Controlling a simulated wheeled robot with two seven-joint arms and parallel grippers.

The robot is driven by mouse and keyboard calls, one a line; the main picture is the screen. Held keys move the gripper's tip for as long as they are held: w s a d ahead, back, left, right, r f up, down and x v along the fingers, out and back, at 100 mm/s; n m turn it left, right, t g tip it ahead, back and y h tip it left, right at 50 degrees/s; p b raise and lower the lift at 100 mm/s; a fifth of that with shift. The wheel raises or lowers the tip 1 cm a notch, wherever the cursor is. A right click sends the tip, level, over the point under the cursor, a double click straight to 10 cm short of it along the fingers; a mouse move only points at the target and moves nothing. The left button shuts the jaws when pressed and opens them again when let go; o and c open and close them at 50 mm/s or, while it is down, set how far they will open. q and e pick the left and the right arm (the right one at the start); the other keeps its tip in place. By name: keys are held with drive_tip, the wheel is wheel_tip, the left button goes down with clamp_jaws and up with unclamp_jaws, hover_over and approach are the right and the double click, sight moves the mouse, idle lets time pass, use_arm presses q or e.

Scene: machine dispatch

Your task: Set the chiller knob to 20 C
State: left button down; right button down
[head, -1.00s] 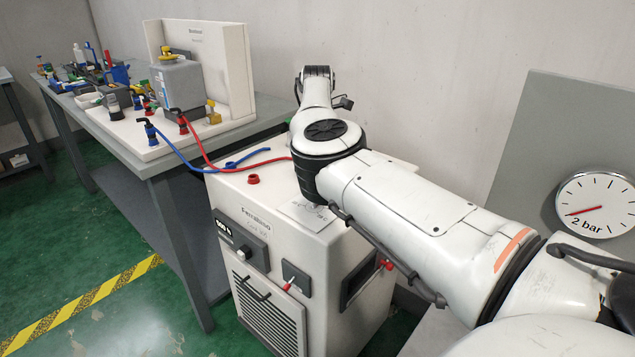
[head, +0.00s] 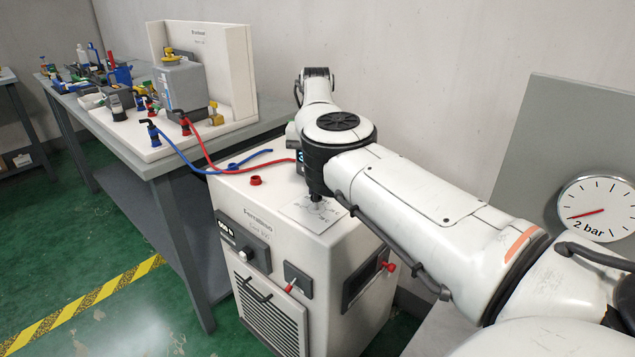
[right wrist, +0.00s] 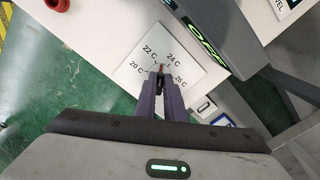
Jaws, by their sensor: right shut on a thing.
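The chiller (head: 290,235) is a white cabinet, with a white dial card (head: 300,208) on its top. In the right wrist view the card (right wrist: 135,72) reads 20 C, 22 C, 24 C and 26 C in an arc. My right gripper (right wrist: 160,72) points down at the middle of the card and is shut on the chiller knob (right wrist: 161,67). Most of the knob is hidden between the fingers; a small red mark shows at the tips, roughly between 22 C and 24 C. The exact setting is hard to read. My left gripper is not in view.
A red cap (head: 256,181) sits on the chiller top. Blue and red hoses (head: 203,150) run to the grey bench (head: 165,166), which holds a grey container (head: 180,86). A gauge (head: 597,211) reading 2 bar is on a grey panel at right.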

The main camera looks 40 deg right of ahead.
drive_tip(key=n, duration=0.4)
drive_tip(key=shift+w+a+n, duration=0.15)
drive_tip(key=shift+n, duration=0.15)
drive_tip(key=n, duration=0.3)
drive_tip(key=shift+a+n, duration=0.1)
drive_tip(key=shift+n, duration=0.3)
drive_tip(key=n, duration=0.4)
drive_tip(key=shift+a+p, duration=0.15)
drive_tip(key=shift+p, duration=0.2)
drive_tip(key=shift+a+n, duration=0.1)
drive_tip(key=shift+n, duration=2.1)
drive_tip(key=c, duration=1.8)
unclamp_jaws()
drive_tip(key=shift+c, duration=0.2)
wheel_tip(320, 180, up, 10)
drive_tip(key=shift+r, duration=0.2)
